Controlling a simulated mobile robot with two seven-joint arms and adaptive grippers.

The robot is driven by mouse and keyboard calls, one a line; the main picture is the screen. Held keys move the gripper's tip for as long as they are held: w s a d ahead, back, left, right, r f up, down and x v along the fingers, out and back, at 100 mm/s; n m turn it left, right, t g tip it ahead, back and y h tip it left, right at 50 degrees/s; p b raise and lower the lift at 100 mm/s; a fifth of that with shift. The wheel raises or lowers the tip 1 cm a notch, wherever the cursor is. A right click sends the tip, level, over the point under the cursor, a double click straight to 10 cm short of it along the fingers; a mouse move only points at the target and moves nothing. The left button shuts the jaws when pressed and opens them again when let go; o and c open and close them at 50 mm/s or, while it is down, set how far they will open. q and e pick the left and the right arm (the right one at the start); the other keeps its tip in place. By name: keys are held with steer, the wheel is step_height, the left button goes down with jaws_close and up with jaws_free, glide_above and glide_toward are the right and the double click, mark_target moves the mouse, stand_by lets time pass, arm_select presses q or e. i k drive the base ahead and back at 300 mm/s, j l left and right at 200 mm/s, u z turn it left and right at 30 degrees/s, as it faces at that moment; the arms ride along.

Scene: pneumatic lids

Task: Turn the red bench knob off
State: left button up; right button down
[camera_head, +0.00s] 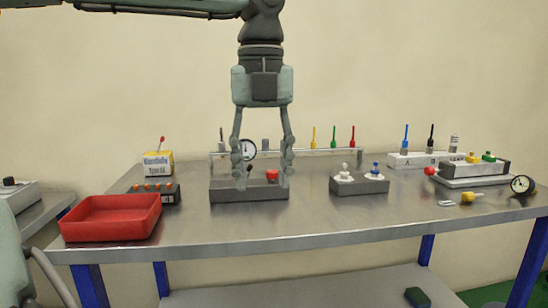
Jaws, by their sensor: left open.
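The red bench knob (272,175) sits on top of a dark grey block (249,190) in the middle of the metal bench. My left gripper (263,180) comes down from above with its fingers spread. In the picture its fingertips lie on both sides of the red knob, with the right finger close to it. I cannot tell whether a finger touches the knob. A small dark part on the block shows between the fingers, beside the knob. A round gauge (248,150) is partly hidden behind the left finger. My right gripper is not in view.
A rack with coloured tools (333,138) stands behind. A grey block with white and blue knobs (359,184) is to the right. The bench front is clear.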

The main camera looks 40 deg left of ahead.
mark_target(272, 175)
steer(key=i+j, duration=0.65)
steer(key=j, duration=0.2)
